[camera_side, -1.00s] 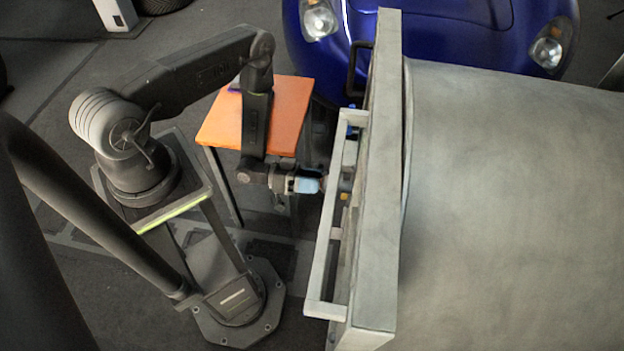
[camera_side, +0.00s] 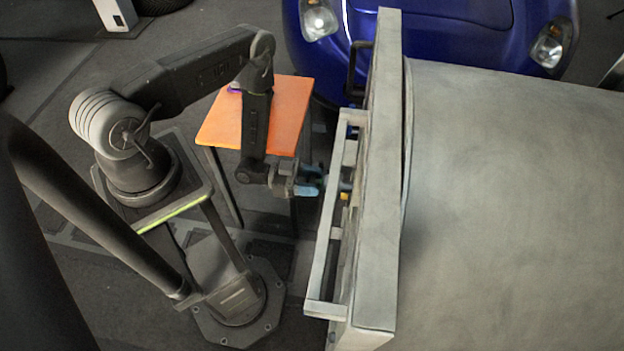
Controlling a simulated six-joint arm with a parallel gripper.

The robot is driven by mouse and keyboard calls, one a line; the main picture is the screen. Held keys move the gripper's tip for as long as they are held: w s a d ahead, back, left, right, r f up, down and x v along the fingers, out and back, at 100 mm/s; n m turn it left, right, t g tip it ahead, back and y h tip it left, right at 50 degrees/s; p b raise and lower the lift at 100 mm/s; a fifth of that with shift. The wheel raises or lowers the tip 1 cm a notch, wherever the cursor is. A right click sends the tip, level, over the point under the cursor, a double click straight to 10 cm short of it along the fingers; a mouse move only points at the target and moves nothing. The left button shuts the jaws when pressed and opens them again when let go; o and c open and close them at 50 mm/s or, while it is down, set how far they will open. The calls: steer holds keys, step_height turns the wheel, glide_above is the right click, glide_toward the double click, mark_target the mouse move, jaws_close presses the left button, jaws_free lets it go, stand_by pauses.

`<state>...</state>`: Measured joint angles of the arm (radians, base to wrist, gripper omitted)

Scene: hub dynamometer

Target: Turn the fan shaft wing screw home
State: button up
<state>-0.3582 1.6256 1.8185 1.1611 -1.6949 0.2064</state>
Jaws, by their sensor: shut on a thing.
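My gripper (camera_side: 314,182) reaches from the left to the metal frame (camera_side: 322,260) on the face of the large grey drum housing (camera_side: 480,200). Its light-blue fingers are shut on a small part at the frame's opening, in the place of the fan shaft wing screw. The fingers and the frame bar hide most of that screw, so its own shape and how deep it sits cannot be told. A grey shaft-like piece (camera_side: 346,186) shows just right of the fingers. A small yellow part (camera_side: 344,197) sits just below it.
An orange-topped table (camera_side: 290,105) stands behind my forearm, with a small purple thing (camera_side: 235,88) on its far left edge. A blue car (camera_side: 440,35) is parked at the back. A black handle (camera_side: 354,72) sticks out from the housing's upper left. The frame bars lie close around my gripper.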

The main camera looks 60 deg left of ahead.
steer(key=shift+m, duration=0.5)
steer(key=o, duration=0.9)
steer(key=v, duration=1.3)
steer(key=shift+s+a, duration=0.25)
steer(key=shift+s, duration=0.05)
